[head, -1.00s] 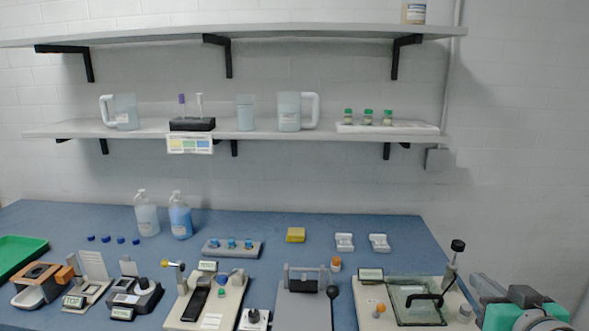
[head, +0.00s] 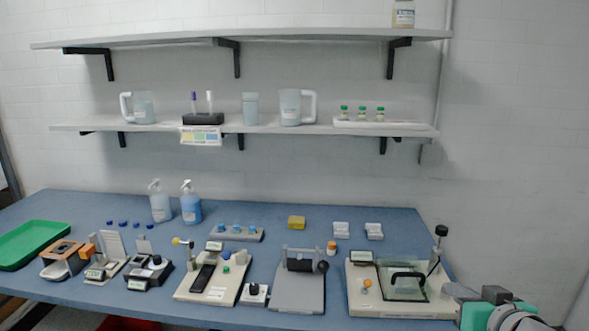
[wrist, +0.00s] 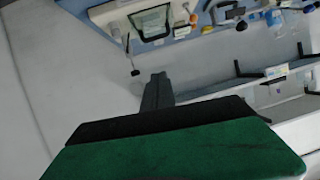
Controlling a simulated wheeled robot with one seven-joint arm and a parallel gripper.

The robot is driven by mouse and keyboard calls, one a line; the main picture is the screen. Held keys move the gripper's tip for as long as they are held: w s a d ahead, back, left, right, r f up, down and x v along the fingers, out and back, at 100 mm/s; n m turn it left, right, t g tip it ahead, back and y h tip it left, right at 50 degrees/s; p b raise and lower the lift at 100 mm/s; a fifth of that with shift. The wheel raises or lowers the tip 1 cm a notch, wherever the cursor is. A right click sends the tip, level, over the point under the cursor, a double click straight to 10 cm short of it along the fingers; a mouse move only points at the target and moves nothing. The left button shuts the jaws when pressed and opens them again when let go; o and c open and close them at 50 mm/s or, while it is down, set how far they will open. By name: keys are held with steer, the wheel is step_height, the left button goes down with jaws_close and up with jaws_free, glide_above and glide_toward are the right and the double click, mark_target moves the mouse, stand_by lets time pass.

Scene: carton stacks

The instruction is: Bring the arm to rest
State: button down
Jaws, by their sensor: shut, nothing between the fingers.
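My gripper (wrist: 157,90) shows in the wrist view as dark fingers together beyond a green and black housing. It is shut and empty, and nothing touches its tips. The wrist view is tilted, with the bench and shelves along its top and right. In the head view, part of my arm (head: 498,310) shows at the lower right corner, beside the right end of the bench. The fingers cannot be made out there.
The blue bench (head: 335,213) carries several devices along its front, including a glass-lidded station (head: 404,280) closest to my arm. A green tray (head: 33,243) lies at the far left. Two shelves hang above. Bare wall (head: 510,150) is at the right.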

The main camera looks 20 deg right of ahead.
steer(key=w+a+f+n+g+y, duration=0.1)
steer(key=w+a+f+g+y, duration=0.1)
steer(key=w+a+f, duration=0.4)
steer(key=w+a+f+n+g+y, duration=0.25)
steer(key=a+f, duration=0.35)
steer(key=a, duration=0.3)
steer(key=s+a+f+n+g, duration=0.1)
steer(key=s+a+f+g, duration=0.25)
steer(key=a, duration=0.45)
steer(key=s+a+f+n+g, duration=0.1)
steer(key=s+a+f+g, duration=0.2)
steer(key=a, duration=0.5)
steer(key=shift+m+t, duration=0.35)
steer(key=shift+t, duration=0.35)
steer(key=w+r, duration=0.1)
steer(key=w+r+p, duration=0.1)
steer(key=w+r, duration=0.1)
steer(key=shift+w+r, duration=0.1)
steer(key=shift+r, duration=0.15)
